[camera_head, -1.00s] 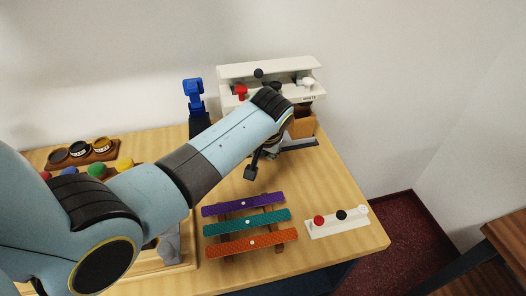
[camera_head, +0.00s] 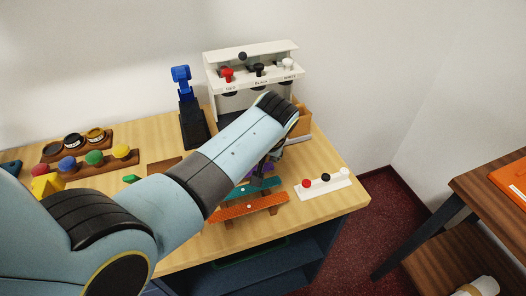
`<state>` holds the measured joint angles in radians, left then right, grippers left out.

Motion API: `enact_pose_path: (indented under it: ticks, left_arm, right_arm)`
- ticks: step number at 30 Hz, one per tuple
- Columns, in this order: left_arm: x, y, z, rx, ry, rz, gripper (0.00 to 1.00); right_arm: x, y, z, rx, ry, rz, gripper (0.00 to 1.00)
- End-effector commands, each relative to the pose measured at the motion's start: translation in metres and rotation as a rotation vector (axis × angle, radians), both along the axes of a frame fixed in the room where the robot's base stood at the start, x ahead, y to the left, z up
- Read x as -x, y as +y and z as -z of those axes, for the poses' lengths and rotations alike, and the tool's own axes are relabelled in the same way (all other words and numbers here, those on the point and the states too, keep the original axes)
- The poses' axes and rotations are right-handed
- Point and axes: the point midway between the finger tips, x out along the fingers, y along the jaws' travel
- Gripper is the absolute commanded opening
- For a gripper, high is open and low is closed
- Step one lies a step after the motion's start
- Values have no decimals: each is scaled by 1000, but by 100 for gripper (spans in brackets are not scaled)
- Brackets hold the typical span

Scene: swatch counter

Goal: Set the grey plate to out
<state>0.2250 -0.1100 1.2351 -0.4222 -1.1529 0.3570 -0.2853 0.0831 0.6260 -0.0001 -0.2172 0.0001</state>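A white dispenser (camera_head: 222,82) stands at the back of the counter, with red, black and white knobs over labels. A thin grey plate edge (camera_head: 299,139) shows at its lower right, below a tan box; I take it for the grey plate, but most of it is hidden behind my arm. My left arm comes in from the left and crosses the counter. My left gripper (camera_head: 264,166) hangs below its wrist, above the purple and teal bars and in front of the dispenser. Its fingers are dark and partly hidden, so its opening is unclear. My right gripper is out of view.
Purple, teal (camera_head: 262,188) and orange (camera_head: 248,207) bars lie below the gripper. A white strip (camera_head: 325,184) with red, black and white knobs is right of them. A blue-topped stand (camera_head: 183,100) is left of the dispenser. Another wooden table (camera_head: 492,190) stands right.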

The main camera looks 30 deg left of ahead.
Motion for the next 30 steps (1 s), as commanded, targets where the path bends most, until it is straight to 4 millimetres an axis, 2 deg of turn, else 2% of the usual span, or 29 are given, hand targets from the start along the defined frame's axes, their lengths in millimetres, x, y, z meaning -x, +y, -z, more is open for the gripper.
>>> enact_pose_path:
  ticks: [1, 3, 8, 13, 17, 24, 30]
  left_arm:
    - [0, 0, 0, 0, 0, 0, 39]
    - [0, 1, 0, -1, 0, 0, 45]
    - [0, 1, 0, -2, -2, 0, 45]
    - [-1, 1, -7, -3, -4, -1, 45]
    - [-1, 1, -27, -2, -6, -1, 45]
    - [-1, 0, -76, -1, -5, 0, 45]
    - [0, 0, -98, -2, -3, 0, 45]
  right_arm:
    - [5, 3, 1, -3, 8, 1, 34]
    - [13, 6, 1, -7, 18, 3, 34]
    - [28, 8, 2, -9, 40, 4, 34]
    - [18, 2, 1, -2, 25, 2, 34]
    - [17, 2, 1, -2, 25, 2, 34]
    - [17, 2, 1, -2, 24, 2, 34]
    - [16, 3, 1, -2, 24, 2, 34]
